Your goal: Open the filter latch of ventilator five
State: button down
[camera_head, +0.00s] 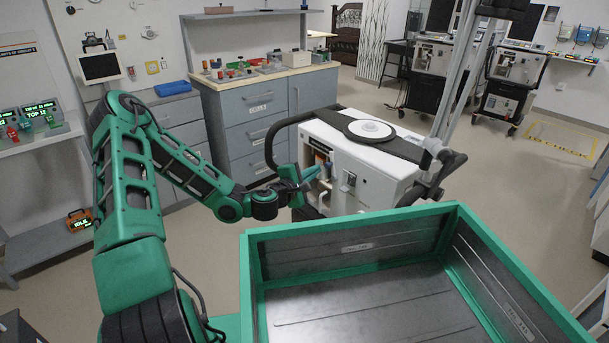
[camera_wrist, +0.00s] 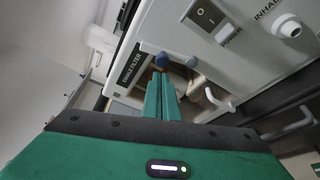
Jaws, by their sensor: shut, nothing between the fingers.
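The near ventilator (camera_head: 375,180) is a white machine with a black handle; no number five is readable on it. In the wrist view its front panel (camera_wrist: 235,50) fills the upper part, with a power switch (camera_wrist: 205,15) and a port marked INHALE (camera_wrist: 292,26). A dark filter label (camera_wrist: 131,63) lies beside an open recess. My gripper (camera_wrist: 163,78) is shut and empty, its green fingertips at the recess edge by a round blue-grey piece (camera_wrist: 162,59). A similar piece (camera_wrist: 192,62) is just right. I cannot tell which part is the latch, or whether the fingertips touch anything.
My green-rimmed tray (camera_head: 350,227) is empty in front of the ventilator. More ventilators (camera_head: 434,57) (camera_head: 518,64) stand at the back right. Open floor lies right of the near ventilator.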

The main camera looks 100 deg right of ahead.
jog(key=v, duration=0.5)
jog(key=shift+w+a, duration=0.1)
dwell(0.6)
